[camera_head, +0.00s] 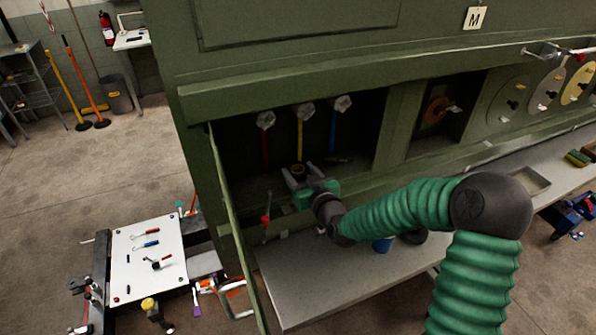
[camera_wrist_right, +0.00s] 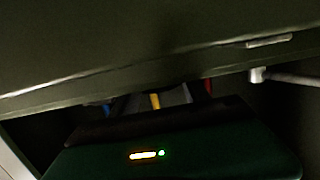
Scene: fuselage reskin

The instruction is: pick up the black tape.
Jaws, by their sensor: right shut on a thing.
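The gripper reaches into the compartment from the right, low and near the floor of the opening. In the right wrist view the gripper body is dark with a small lit indicator, its fingers (camera_wrist_right: 155,98) are mostly hidden, and the tape cannot be made out. My left gripper is not in view.
Red, yellow (camera_head: 299,138) and blue handled things hang at the compartment's back. An open green door (camera_head: 228,220) stands at its left edge. A grey shelf (camera_head: 310,285) runs below. A cart with a white board (camera_head: 147,262) and tools stands at lower left.

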